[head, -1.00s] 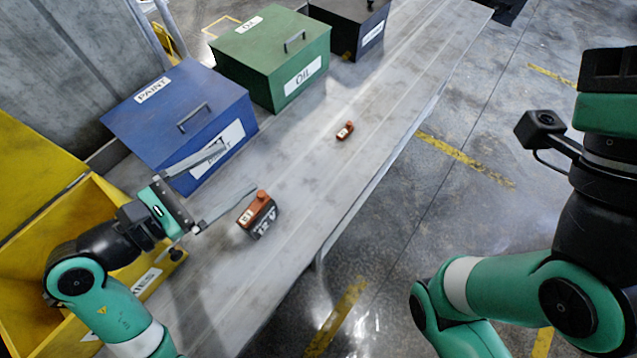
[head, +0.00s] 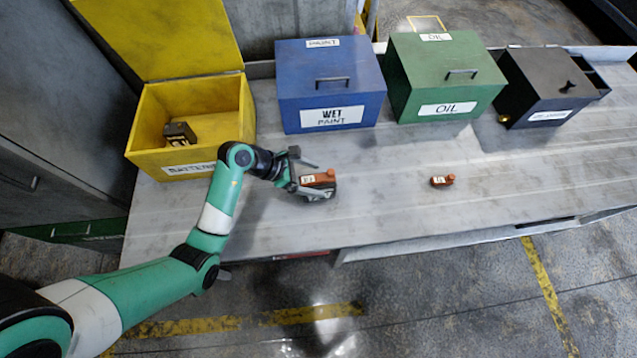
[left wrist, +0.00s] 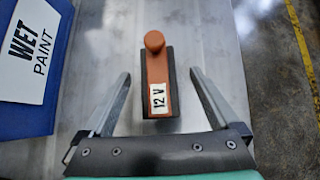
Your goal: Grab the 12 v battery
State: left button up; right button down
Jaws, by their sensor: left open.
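The 12 v battery is an orange-topped dark block (head: 318,178) on the grey workbench, in front of the blue box. In the left wrist view the battery (left wrist: 157,68) stands with its round orange knob at the far end and its white "12 V" label toward me. My left gripper (left wrist: 158,76) is open, with one finger on each side of the battery and a gap on both sides. In the head view my left gripper (head: 312,179) reaches the battery from the left and partly hides it. My right gripper is not in view.
A smaller orange object (head: 443,181) lies farther right on the bench (head: 380,215). An open yellow bin (head: 150,125) with a dark battery (head: 180,132) inside stands at the left. Blue (head: 330,85), green (head: 445,75) and dark (head: 546,88) boxes line the back.

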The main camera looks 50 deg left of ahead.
aim_at(326, 182)
pick_arm(q)
jog(key=shift+w+d+f, duration=0.15)
jog(key=shift+w+f, duration=0.05)
jog(key=shift+f, duration=0.05)
jog(key=x, duration=0.1)
jog(key=b+x, duration=0.1)
jog(key=x, duration=0.1)
jog(key=b+x, duration=0.1)
jog(key=shift+f, duration=0.65)
jog(key=shift+w+f, duration=0.1)
jog(key=shift+w, duration=0.05)
grip_shut()
jog(key=shift+r, duration=0.2)
